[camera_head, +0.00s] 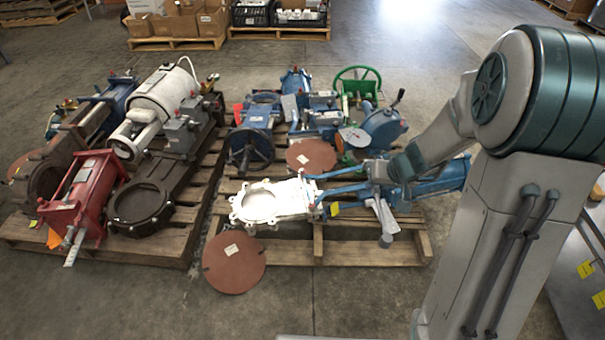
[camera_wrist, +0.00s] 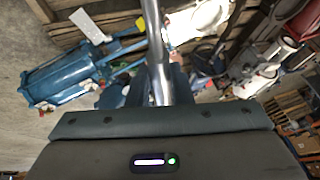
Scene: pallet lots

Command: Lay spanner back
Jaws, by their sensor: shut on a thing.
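The spanner shows in the wrist view as a long, shiny metal shaft (camera_wrist: 155,45) running from my gripper (camera_wrist: 160,88) to the top edge of the picture. My gripper is shut on it. The shaft's far end is cut off, and the gripped end is hidden by the gripper body. In the head view my gripper (camera_head: 381,174) is over the right pallet, in front of a blue actuator (camera_head: 435,178) and beside a white flanged valve (camera_head: 272,202). The spanner is hard to pick out there among the grey parts. I cannot tell whether it touches anything below.
The right pallet (camera_head: 370,252) holds several blue and green valve parts and a rust-brown disc (camera_head: 311,156). Another brown disc (camera_head: 234,262) leans at its front edge. The left pallet (camera_head: 120,252) carries a red actuator (camera_head: 85,195). Concrete floor in front is clear.

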